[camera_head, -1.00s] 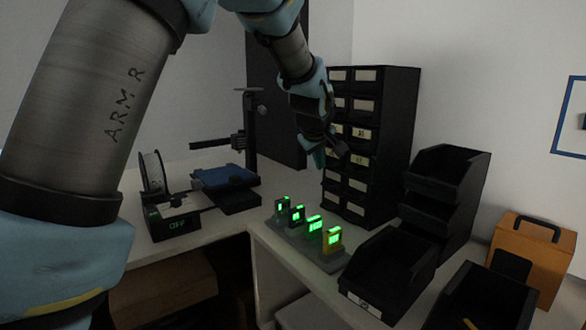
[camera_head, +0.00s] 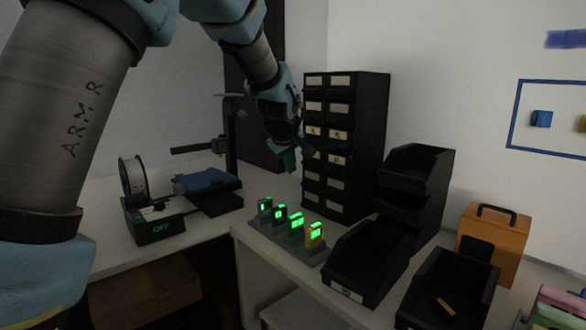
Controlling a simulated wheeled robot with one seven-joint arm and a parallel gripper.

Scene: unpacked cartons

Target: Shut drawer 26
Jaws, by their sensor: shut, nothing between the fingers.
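A black drawer cabinet (camera_head: 357,140) with two columns of small labelled drawers stands on the table against the wall. The labels on several middle drawers are too small to read surely, so I cannot tell which one is drawer 26. My gripper (camera_head: 297,155) is shut and empty, pointing down beside the left front edge of the cabinet at mid height. It partly hides the left column there. A dark shape at its tip overlaps the drawer fronts. I cannot tell whether it is a finger or a protruding drawer, or whether it touches the cabinet.
Several green-lit devices stand on a grey strip (camera_head: 283,237) before the cabinet. Black stacked bins (camera_head: 413,190) and open bins (camera_head: 366,262) stand to the right, with an orange case (camera_head: 494,243) beyond. A printer-like machine (camera_head: 207,182) and spool unit (camera_head: 153,222) stand left.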

